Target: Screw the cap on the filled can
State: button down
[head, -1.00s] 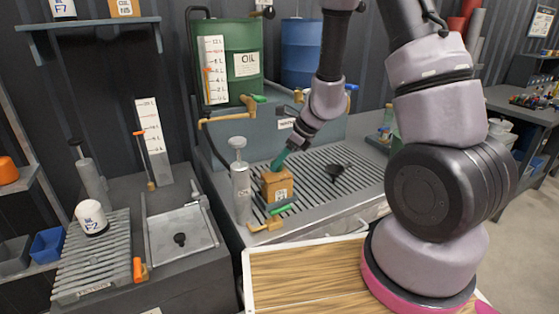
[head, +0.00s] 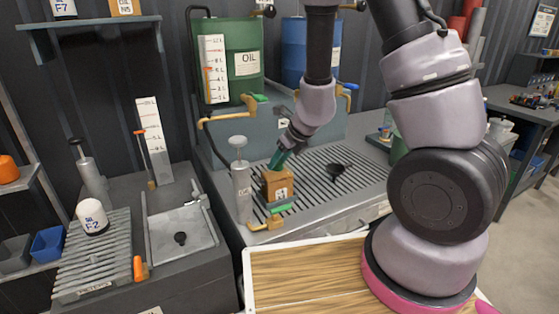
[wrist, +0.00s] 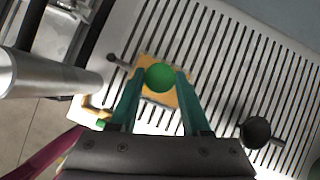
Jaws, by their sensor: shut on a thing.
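The can (head: 279,187) is a small tan-orange box with a white label, standing on the slatted drain tray in the head view. In the wrist view its top (wrist: 181,95) lies below the fingers. My gripper (head: 276,166) points down at the can's top with its green fingers. In the wrist view the fingers close on both sides of a round green cap (wrist: 160,77), which sits over the can's top. The cap hides the can's opening. I cannot tell whether cap and can touch.
A grey hand pump (head: 241,190) stands close left of the can, and its cylinder (wrist: 45,75) fills the wrist view's left. A black funnel (head: 337,170) lies on the tray (head: 350,190) to the right. A tap with a green handle (head: 268,222) sits in front.

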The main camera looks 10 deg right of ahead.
dwell(0.3)
jog(key=shift+s+a+m+t+h, duration=0.1)
jog(key=shift+a+m+t+h, duration=0.15)
jog(key=shift+m+h, duration=0.65)
jog(key=shift+d+m+t, duration=0.15)
jog(key=shift+m+t, duration=0.1)
jog(key=shift+m, duration=1.05)
jog(key=shift+a+m+h, duration=0.2)
jog(key=shift+m+h, duration=0.3)
jog(key=shift+m, duration=0.1)
jog(key=shift+d+m+h, duration=0.1)
jog(key=shift+m+h, duration=0.2)
jog(key=shift+m, duration=0.2)
grip_release()
